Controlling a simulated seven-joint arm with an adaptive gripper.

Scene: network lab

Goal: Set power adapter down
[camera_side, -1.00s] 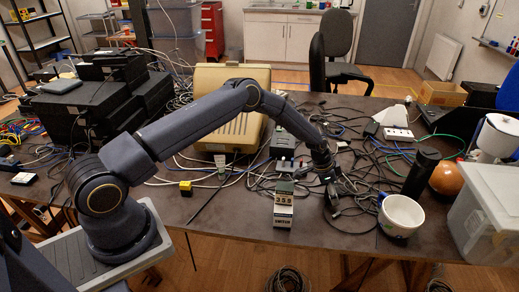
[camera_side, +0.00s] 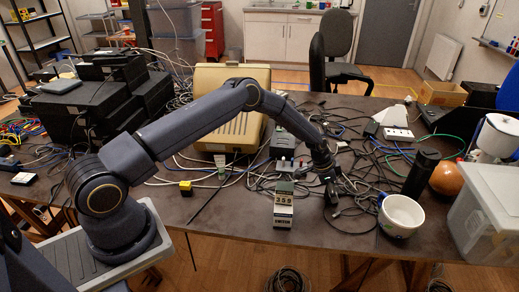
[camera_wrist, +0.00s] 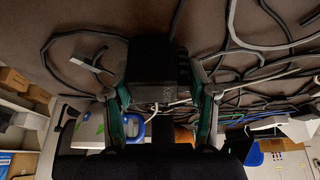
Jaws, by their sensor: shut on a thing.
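The power adapter (camera_wrist: 152,66) is a black block. In the wrist view it sits between the two fingers of my gripper (camera_wrist: 157,82), which is shut on it. In the side view my gripper (camera_side: 328,177) points down at the right-centre of the table, with the dark adapter (camera_side: 331,194) below its fingers, at or very close to the table top. I cannot tell for sure whether the adapter touches the table.
Tangled cables lie around my gripper on the brown table (camera_side: 260,220). A small device with a numbered display (camera_side: 284,208) stands just left, a white mug (camera_side: 401,216) to the right. A black cylinder (camera_side: 421,174) and clear bin (camera_side: 490,210) are farther right.

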